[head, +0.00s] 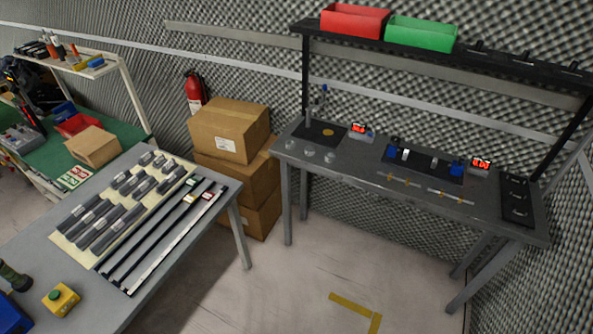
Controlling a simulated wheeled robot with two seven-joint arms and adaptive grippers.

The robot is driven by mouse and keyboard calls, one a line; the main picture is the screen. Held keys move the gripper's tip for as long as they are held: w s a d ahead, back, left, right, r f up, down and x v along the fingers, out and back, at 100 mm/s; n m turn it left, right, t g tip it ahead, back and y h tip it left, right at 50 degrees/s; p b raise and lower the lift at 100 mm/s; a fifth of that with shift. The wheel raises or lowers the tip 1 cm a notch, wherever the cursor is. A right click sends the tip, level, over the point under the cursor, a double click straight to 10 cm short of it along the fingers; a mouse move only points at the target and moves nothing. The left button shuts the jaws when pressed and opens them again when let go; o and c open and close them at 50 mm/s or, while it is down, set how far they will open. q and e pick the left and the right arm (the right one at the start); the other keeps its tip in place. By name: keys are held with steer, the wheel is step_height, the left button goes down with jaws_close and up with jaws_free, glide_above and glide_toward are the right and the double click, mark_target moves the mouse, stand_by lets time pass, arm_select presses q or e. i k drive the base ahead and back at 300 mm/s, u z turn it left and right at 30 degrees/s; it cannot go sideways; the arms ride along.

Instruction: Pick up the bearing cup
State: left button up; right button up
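I cannot single out a bearing cup for sure. Several small round grey metal pieces (309,149) stand along the front left edge of the dark grey workbench (360,166); they look like small rings or cups, too small to tell. Behind them a black mat (307,131) carries an upright metal device (314,106) with a blue tip and a flat orange-brown disc (328,132). Neither of my grippers is in view.
A grey table (215,240) with grey blocks and long rails stands at left. Cardboard boxes (228,130) are stacked between it and the workbench. Red (355,22) and green bins (421,34) sit on the upper shelf. Floor (290,285) before the workbench is clear.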

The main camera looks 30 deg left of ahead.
mark_target(290, 143)
steer(key=z, duration=0.05)
steer(key=k, duration=0.5)
steer(key=u, duration=1.05)
steer(key=i, duration=1.45)
steer(key=z, duration=0.5)
